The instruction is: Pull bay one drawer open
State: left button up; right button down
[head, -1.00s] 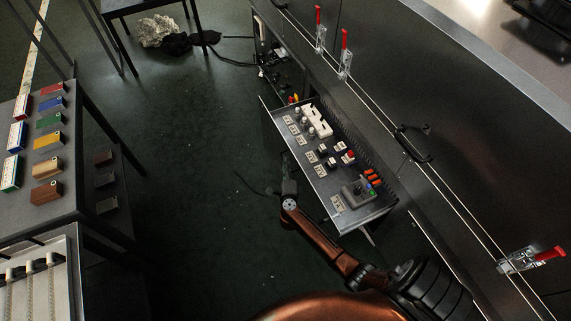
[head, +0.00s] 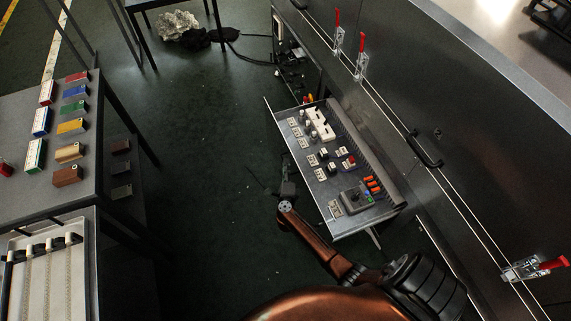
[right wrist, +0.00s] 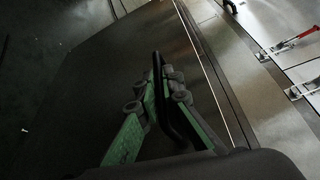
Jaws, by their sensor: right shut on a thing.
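The bay one drawer (head: 370,224) stands out from the dark cabinet front, its inside in plain view. White labels, small switches, a grey box and orange parts lie in it. My right gripper (head: 287,188) is low at the outside of the drawer's front panel. In the right wrist view my right gripper (right wrist: 163,85) is shut on a black bar handle (right wrist: 175,120) on the dark panel. The handle is hidden from the head view. My left gripper is not in view.
At left a table (head: 30,195) holds coloured blocks, with a white tray (head: 15,290) nearer me. The green floor (head: 200,170) between is clear. Cables lie at the back.

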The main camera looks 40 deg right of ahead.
jog(key=shift+s+d+f+h, duration=0.1)
jog(key=shift+s+d+h, duration=0.1)
jog(key=shift+d, duration=0.25)
jog(key=shift+s+d+h, duration=0.1)
jog(key=shift+s+d, duration=0.05)
jog(key=shift+d, duration=0.25)
jog(key=c, duration=2.5)
grip_release()
jog(key=o, duration=0.4)
jog(key=shift+w+a, duration=0.1)
jog(key=shift+a, duration=0.1)
jog(key=v, duration=1.2)
